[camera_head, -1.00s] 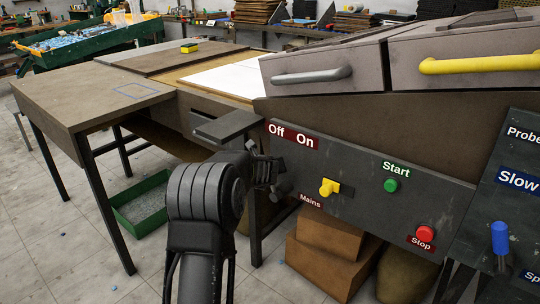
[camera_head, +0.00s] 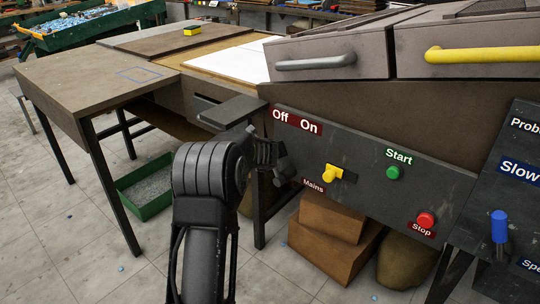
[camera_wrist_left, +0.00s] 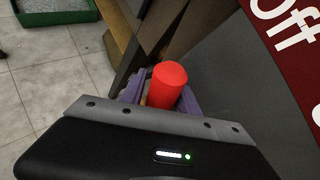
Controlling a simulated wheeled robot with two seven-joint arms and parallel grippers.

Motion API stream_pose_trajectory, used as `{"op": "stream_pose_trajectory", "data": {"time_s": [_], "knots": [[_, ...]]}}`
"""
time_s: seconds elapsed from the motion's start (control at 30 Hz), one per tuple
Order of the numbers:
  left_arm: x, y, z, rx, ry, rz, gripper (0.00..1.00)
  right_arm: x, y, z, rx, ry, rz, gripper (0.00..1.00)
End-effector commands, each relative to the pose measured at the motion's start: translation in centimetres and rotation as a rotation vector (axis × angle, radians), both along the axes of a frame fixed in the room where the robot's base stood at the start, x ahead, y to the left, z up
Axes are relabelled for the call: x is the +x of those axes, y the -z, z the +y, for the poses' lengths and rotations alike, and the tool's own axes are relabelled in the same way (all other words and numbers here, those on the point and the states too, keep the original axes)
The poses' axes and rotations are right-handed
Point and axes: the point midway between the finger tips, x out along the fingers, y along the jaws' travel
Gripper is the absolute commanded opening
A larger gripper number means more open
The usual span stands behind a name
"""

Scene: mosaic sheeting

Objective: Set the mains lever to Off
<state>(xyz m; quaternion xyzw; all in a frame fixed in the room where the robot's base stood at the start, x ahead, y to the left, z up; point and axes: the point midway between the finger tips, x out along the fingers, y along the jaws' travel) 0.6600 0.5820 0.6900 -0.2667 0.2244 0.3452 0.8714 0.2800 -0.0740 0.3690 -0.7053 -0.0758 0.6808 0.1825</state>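A red cylindrical handle (camera_wrist_left: 168,86) stands between the purple fingers of my left gripper (camera_wrist_left: 156,96) in the left wrist view, beside the red "Off" label (camera_wrist_left: 290,30). The fingers stand apart around it, with a gap on its left side. In the head view my left gripper (camera_head: 270,160) is at the left end of the dark control panel, below the Off/On label (camera_head: 297,122) and left of the "Mains" label (camera_head: 313,186). It hides the red handle there. A yellow knob (camera_head: 331,174) sits just above the Mains label. My right gripper is not in view.
The panel also carries a green Start button (camera_head: 393,173) and a red Stop button (camera_head: 426,219). A blue-handled lever (camera_head: 499,226) is at the far right. Cardboard boxes (camera_head: 333,238) sit beneath the panel. A wooden table (camera_head: 90,80) and a green bin (camera_head: 128,200) are at left.

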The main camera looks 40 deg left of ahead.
Motion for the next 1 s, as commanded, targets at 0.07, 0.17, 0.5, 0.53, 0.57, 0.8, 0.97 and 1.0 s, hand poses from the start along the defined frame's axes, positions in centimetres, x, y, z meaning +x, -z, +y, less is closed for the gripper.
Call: {"op": "stream_pose_trajectory", "data": {"time_s": [0.07,0.17,0.5,0.53,0.57,0.8,0.97,1.0], "knots": [[-0.1,-0.2,-0.1,0.000,0.000,0.000,0.37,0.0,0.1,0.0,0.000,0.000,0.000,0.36],[-0.6,-0.6,-0.4,0.001,0.000,-0.001,0.37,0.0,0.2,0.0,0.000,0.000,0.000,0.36],[-4.1,-3.7,-3.1,-0.001,0.001,-0.002,0.37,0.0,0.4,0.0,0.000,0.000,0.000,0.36],[-4.4,-4.0,-3.2,-0.001,0.001,-0.003,0.37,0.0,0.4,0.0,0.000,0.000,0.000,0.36],[-4.6,-4.1,-3.4,-0.001,0.001,-0.002,0.37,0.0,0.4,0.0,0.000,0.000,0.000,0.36],[-5.2,-4.4,-3.8,0.000,0.000,0.000,0.37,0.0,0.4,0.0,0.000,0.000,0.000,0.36],[-5.2,-4.4,-3.8,0.000,0.000,0.000,0.37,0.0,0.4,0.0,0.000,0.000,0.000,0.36],[-5.2,-4.4,-3.7,0.000,0.000,0.000,0.37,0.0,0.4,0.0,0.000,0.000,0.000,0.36]]}}
